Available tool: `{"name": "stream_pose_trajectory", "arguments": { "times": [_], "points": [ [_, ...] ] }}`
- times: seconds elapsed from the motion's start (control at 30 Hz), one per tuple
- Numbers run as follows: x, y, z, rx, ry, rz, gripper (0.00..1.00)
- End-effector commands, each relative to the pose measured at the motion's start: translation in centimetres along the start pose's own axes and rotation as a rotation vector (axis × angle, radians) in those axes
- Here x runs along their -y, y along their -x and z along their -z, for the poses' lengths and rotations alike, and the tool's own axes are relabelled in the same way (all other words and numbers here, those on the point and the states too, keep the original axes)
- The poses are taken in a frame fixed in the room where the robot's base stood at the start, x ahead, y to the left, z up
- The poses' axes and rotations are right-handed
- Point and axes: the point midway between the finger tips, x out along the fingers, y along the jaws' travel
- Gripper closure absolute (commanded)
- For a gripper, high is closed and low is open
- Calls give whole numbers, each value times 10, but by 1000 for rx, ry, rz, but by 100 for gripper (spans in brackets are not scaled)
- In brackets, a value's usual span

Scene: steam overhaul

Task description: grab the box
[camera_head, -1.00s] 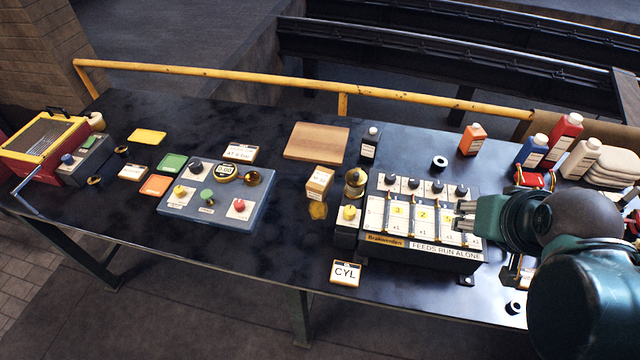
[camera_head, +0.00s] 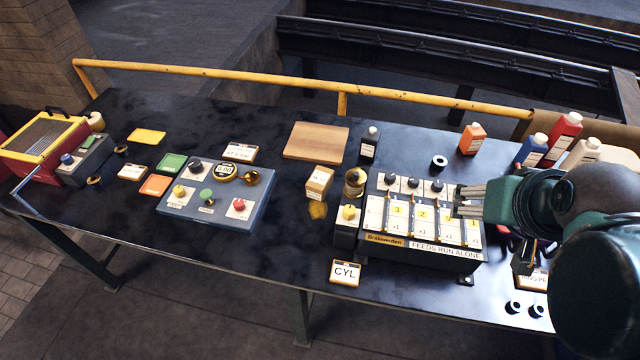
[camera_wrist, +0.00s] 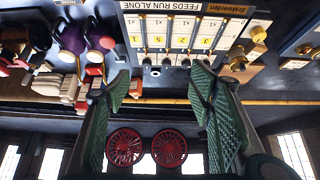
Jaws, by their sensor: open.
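A small light-brown box (camera_head: 319,183) with a white label stands on the dark table, left of the grey lever panel (camera_head: 425,222). My gripper (camera_head: 460,202) is over the right part of that panel, well to the right of the box and apart from it. Its fingers are spread and empty. In the wrist view my gripper (camera_wrist: 160,98) shows its two green fingers wide apart, with the lever panel (camera_wrist: 180,38) beyond them, upside down.
A brass-topped part (camera_head: 355,182) stands between box and panel. A CYL card (camera_head: 345,273) is in front. Several bottles crowd the right end. The table left of the box is partly clear.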

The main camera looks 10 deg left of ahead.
Motion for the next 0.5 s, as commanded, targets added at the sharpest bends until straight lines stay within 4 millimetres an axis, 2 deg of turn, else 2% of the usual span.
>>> {"name": "stream_pose_trajectory", "arguments": {
  "times": [0.1, 0.5],
  "points": [
    [0, 11, 8, 0, 0, 0, 46],
    [12, -6, 19, 17, 262, -29, 46]
  ]
}}
